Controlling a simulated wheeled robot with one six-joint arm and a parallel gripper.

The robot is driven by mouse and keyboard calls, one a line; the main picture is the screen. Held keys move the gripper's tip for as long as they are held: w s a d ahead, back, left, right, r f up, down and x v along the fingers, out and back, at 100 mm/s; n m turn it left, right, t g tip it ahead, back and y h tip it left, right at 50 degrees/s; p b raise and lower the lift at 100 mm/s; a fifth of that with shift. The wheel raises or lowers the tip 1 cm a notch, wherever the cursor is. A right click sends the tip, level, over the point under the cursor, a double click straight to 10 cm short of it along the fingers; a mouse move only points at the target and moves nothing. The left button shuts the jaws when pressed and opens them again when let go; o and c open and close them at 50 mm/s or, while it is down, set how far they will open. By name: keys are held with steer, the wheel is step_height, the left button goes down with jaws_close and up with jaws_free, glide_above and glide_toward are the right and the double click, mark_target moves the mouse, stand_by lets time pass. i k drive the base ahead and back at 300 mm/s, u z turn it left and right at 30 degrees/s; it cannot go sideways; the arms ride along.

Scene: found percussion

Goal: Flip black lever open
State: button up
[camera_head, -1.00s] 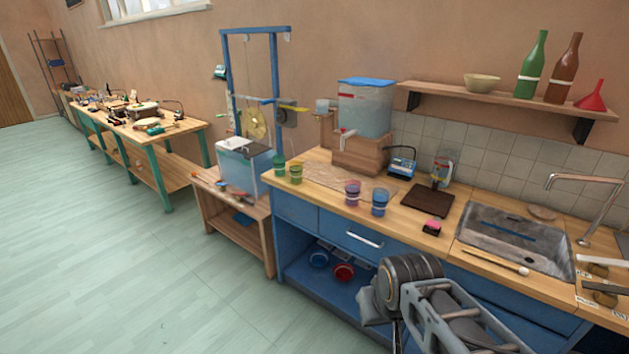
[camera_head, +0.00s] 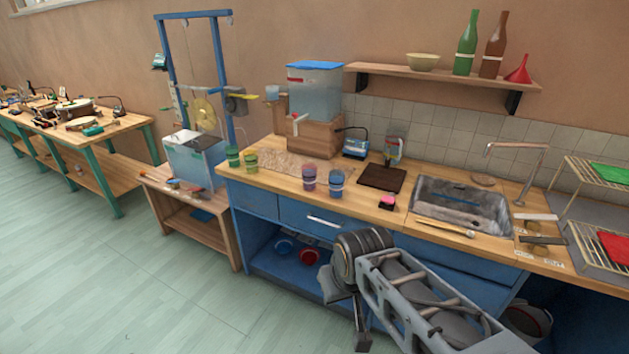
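I cannot make out a black lever for certain at this size. A clear water tank (camera_head: 314,98) with a blue lid stands on a wooden block (camera_head: 308,138) at the back of the counter. A small pale tap with a red part (camera_head: 297,120) sticks out at its lower front. My arm (camera_head: 400,290) reaches up from the bottom edge in front of the blue cabinet. My gripper (camera_head: 361,338) seems to hang at its far end, dark and small. Its fingers are not clear, and it is well apart from the tank and tap.
The counter (camera_head: 270,181) holds purple and blue cups (camera_head: 323,180), green cups (camera_head: 242,159), a dark board (camera_head: 381,178) and a sink (camera_head: 460,207). The floor (camera_head: 110,285) at left is clear.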

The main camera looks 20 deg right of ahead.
mark_target(541, 241)
steer(key=z, duration=2.15)
steer(key=k, duration=0.65)
steer(key=z, duration=0.3)
steer(key=i, duration=1.65)
steer(key=u, duration=0.75)
